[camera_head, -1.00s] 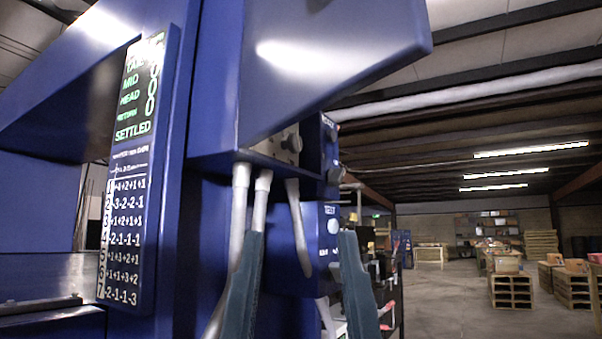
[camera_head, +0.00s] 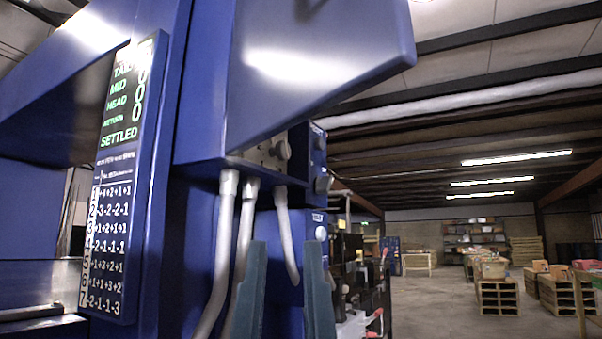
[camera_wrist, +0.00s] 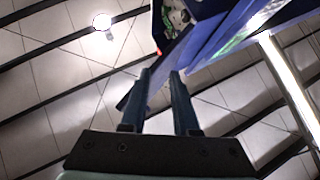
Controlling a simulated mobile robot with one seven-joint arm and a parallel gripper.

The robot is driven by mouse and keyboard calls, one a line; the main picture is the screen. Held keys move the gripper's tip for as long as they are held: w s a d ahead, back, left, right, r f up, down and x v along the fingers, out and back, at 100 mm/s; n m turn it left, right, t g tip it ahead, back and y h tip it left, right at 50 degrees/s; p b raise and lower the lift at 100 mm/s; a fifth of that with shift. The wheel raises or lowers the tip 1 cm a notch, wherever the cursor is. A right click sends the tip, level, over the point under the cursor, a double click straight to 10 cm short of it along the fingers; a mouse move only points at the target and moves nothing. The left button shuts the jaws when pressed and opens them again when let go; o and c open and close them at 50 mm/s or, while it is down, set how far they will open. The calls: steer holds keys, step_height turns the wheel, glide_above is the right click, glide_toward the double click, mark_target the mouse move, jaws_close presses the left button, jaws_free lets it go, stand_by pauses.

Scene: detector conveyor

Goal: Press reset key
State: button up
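My gripper (camera_head: 286,245) points up in front of the blue machine. Its two dark fingers stand apart with nothing held between them, in the wrist view (camera_wrist: 160,73) too. Behind the fingers is a lower blue box with a small label and a round pale button (camera_head: 321,233), partly covered by the right finger. Above it is a blue control box (camera_head: 308,160) with a small label and dark knobs. More knobs (camera_head: 282,150) sit under the hood. I cannot read a reset label, so I cannot tell which control is the reset key. No finger clearly touches a control.
Grey conduits (camera_head: 222,245) hang from the blue hood (camera_head: 310,70) close to the fingers. A display panel (camera_head: 122,180) with green text reading SETTLED and rows of numbers is at left. Pallets (camera_head: 497,295) stand on open floor at right.

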jaws_close()
stand_by(1.4)
